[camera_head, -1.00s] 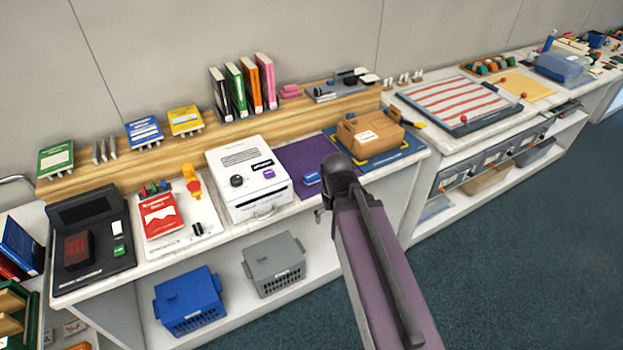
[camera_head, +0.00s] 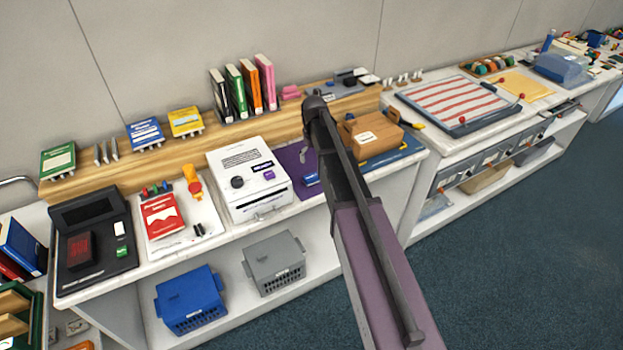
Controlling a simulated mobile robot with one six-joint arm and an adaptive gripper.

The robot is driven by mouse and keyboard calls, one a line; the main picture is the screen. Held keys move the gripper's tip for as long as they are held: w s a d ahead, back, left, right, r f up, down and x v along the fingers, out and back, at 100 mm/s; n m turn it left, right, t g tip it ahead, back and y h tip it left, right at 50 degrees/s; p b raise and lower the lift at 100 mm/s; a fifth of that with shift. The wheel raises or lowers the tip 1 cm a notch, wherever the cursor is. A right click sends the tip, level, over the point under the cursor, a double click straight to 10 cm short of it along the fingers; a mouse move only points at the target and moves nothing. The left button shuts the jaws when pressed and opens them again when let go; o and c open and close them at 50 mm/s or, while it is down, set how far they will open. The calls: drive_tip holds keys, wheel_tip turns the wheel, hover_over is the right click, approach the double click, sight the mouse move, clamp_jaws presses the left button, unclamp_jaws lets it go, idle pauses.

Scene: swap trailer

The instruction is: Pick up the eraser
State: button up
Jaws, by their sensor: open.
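A small blue block with a pale edge (camera_head: 312,180), which looks like the eraser, lies on the purple mat (camera_head: 285,157) on the counter. My arm partly covers the mat and passes close to the right of the block in the picture. A small pink item (camera_head: 290,91) lies on the wooden ledge behind; I cannot tell whether it is also an eraser.
A white box with a dial (camera_head: 245,180) stands left of the mat. A brown cardboard box (camera_head: 366,128) stands to the right on a blue mat. Upright books (camera_head: 250,88) stand on the wooden ledge (camera_head: 180,150) behind.

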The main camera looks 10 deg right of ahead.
sight(313, 178)
drive_tip(key=w, duration=0.3)
drive_tip(key=shift+r, duration=0.1)
wheel_tip(313, 178, down, 9)
drive_tip(key=b, duration=0.8)
drive_tip(key=shift+r, duration=0.15)
idle(0.5)
drive_tip(key=shift+b, duration=0.3)
drive_tip(key=shift+w+d+f+b, duration=0.1)
drive_tip(key=shift+w+f+b, duration=0.05)
drive_tip(key=shift+f+b, duration=2.45)
